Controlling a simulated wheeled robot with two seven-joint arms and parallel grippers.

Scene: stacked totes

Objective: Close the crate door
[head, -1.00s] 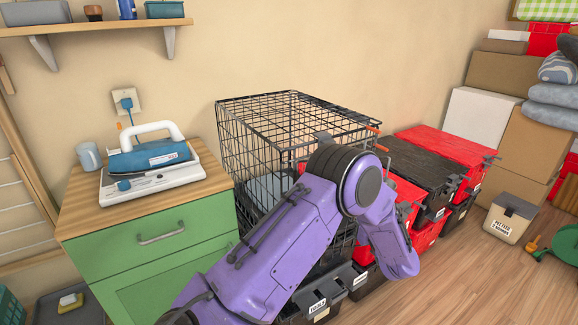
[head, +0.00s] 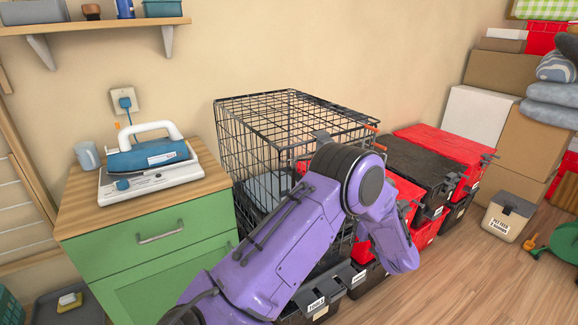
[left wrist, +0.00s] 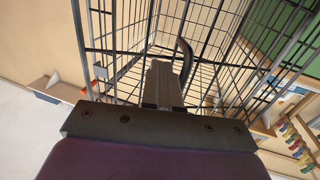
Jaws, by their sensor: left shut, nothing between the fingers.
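The black wire crate (head: 262,135) stands on stacked totes in the middle of the head view. Its front is largely hidden by my purple left arm, so I cannot tell there how far the door is open. Orange-tipped rods (head: 372,128) show at its right upper edge. In the left wrist view my left gripper (left wrist: 163,82) is shut and empty, close to wire bars of the crate (left wrist: 130,52). I cannot tell whether it touches them, nor which bars belong to the door. My right gripper is in neither view.
A green cabinet (head: 160,238) with an iron (head: 150,158) and a mug (head: 87,155) stands left of the crate. Red and black totes (head: 448,150) are stacked to the right. Cardboard boxes (head: 510,145) fill the back right.

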